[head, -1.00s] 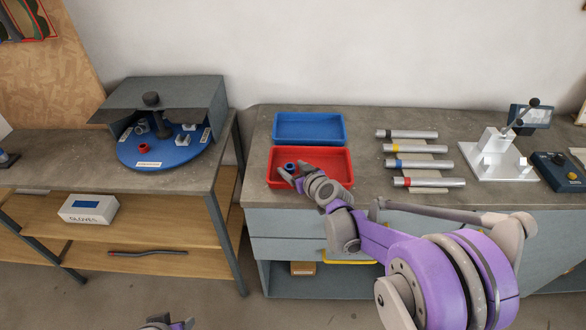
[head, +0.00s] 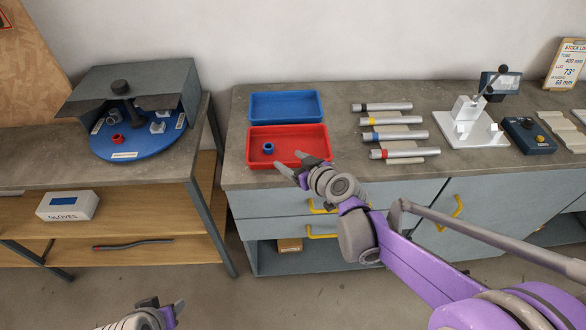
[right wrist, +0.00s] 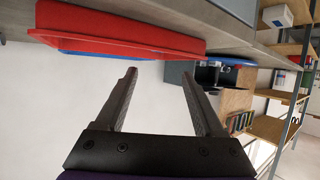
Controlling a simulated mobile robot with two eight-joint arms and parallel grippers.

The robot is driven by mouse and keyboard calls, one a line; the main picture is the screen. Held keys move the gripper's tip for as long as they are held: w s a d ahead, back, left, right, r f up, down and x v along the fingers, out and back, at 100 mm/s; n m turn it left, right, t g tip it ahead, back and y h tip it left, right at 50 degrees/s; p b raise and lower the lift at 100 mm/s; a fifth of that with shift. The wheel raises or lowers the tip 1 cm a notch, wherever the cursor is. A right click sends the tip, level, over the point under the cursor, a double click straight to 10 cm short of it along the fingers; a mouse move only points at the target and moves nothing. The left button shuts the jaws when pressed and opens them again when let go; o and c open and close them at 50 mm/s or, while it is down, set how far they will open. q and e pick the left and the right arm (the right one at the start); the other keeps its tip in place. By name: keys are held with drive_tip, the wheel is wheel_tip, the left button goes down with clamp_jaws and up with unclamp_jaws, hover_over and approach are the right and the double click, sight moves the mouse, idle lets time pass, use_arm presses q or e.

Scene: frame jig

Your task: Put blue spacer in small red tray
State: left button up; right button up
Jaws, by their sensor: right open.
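The blue spacer (head: 268,148) is a small blue ring lying inside the small red tray (head: 318,140), in its left part. The tray sits on the grey workbench in front of a blue tray. My right gripper (head: 290,167) is open and empty at the red tray's front edge, apart from the spacer. In the right wrist view the open fingers (right wrist: 160,88) have nothing between them, and the red tray (right wrist: 110,32) shows above them. My left gripper (head: 163,308) is low at the bottom edge, away from the bench; its jaws are too unclear to judge.
A blue tray (head: 286,106) stands behind the red one. Several metal tubes with coloured bands (head: 395,135) lie to the right, then a white lever fixture (head: 470,126). A blue turntable (head: 135,144) with small parts is on the left bench. A gap separates the benches.

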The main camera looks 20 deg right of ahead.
drive_tip(key=s+f+m+g+h, duration=0.1)
drive_tip(key=s+f+g, duration=0.2)
drive_tip(key=s, duration=0.9)
drive_tip(key=s+a+f+m+g+h, duration=0.1)
drive_tip(key=s+f+g+h, duration=0.1)
drive_tip(key=s, duration=1)
drive_tip(key=f+g, duration=0.1)
drive_tip(key=g, duration=0.1)
drive_tip(key=shift+s+a+f+m+g, duration=0.15)
drive_tip(key=shift+s+m+g, duration=0.15)
drive_tip(key=shift+m, duration=0.1)
